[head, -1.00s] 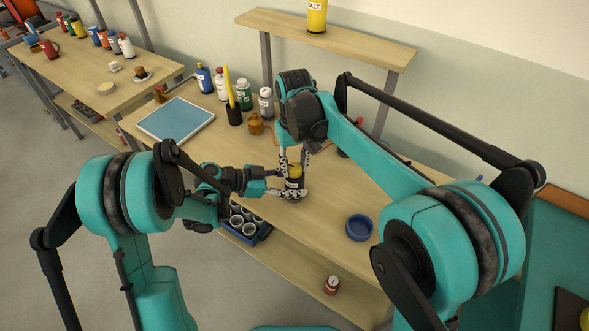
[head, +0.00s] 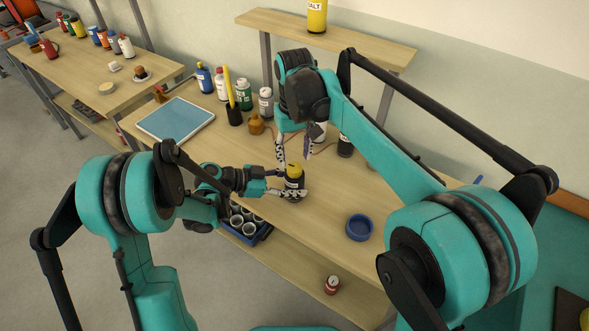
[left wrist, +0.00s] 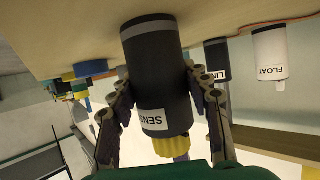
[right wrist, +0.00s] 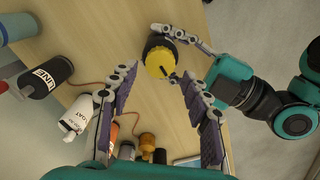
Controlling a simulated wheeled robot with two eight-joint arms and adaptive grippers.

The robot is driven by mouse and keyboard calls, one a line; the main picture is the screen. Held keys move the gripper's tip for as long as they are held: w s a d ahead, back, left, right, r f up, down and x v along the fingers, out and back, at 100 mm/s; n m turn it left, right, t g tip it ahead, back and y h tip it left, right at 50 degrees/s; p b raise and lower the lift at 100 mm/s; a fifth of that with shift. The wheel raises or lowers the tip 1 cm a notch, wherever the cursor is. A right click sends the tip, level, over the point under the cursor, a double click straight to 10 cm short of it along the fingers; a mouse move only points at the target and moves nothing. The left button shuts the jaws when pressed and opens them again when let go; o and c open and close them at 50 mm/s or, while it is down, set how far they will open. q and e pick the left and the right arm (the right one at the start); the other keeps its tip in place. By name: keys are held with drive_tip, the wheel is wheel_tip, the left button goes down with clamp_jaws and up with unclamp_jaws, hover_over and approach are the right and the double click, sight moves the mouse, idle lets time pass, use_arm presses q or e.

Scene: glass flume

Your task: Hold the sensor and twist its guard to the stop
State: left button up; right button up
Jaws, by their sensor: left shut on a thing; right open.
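The sensor (left wrist: 155,85) is a dark cylinder with a white label, standing upright on the bench; it also shows in the head view (head: 294,184). Its yellow ribbed guard (right wrist: 159,61) is on top and shows in the head view (head: 294,170). My left gripper (head: 290,195) is shut around the sensor's body from the side, below the guard. My right gripper (right wrist: 158,85) is open and empty above the guard, with its fingers spread apart; in the head view (head: 294,156) it is up and behind the sensor. The guard is clear of the right fingers.
On the bench (head: 330,200) stand a blue ring-like dish (head: 360,228), a blue tray-like panel (head: 176,118) and several bottles along the back. Cylinders labelled LINE (right wrist: 46,75) and FLOAT (right wrist: 78,115), with cords, stand near the right gripper. A bin of cups sits below the front edge.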

drive_tip(key=shift+r, duration=0.75)
use_arm(q)
drive_tip(key=o, duration=1.3)
drive_tip(key=shift+o, duration=0.2)
